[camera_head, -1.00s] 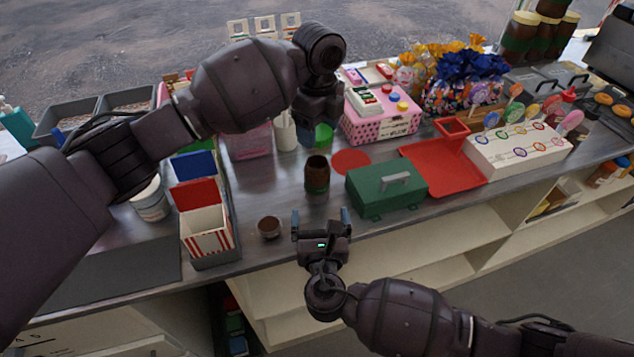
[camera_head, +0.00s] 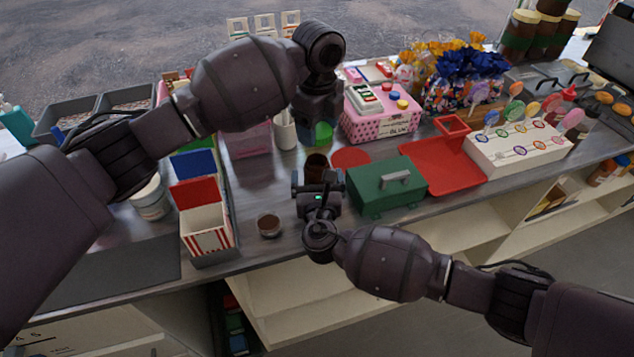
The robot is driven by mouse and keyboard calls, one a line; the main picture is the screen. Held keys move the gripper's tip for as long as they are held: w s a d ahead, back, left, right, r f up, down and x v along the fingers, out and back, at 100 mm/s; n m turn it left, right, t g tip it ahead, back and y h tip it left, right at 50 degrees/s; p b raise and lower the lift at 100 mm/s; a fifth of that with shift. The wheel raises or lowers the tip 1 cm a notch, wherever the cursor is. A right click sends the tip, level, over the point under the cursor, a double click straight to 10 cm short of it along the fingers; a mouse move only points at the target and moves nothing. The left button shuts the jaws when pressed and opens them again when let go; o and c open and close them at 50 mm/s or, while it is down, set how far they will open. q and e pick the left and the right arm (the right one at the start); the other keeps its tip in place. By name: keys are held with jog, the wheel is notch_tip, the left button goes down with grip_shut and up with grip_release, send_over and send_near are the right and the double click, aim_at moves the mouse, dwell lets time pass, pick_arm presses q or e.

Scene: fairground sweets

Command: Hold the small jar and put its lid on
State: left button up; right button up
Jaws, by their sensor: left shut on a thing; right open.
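The small jar (camera_head: 316,163) is dark brown and stands upright on the counter, its lower part hidden behind my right gripper. My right gripper (camera_head: 317,181) is open, its fingers spread to either side at the jar's near side; I cannot tell whether they touch it. My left gripper (camera_head: 320,122) is above and beyond the jar, pointing down. It is shut on a green round thing (camera_head: 324,134) that looks like the lid, partly hidden by the gripper. The lid is apart from the jar.
A green box (camera_head: 372,197) with a handle stands close right of the jar. A small brown cup (camera_head: 269,225) is at the front left. A white cup (camera_head: 284,132) and a pink box (camera_head: 382,125) stand behind.

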aim_at(318, 161)
jog(key=shift+w, duration=0.7)
jog(key=c, duration=1.3)
pick_arm(q)
jog(key=shift+f, duration=2.5)
pick_arm(e)
jog(key=shift+c, duration=0.2)
pick_arm(q)
jog(key=shift+f, duration=0.1)
jog(key=shift+f, duration=0.8)
jog(key=shift+f, duration=0.55)
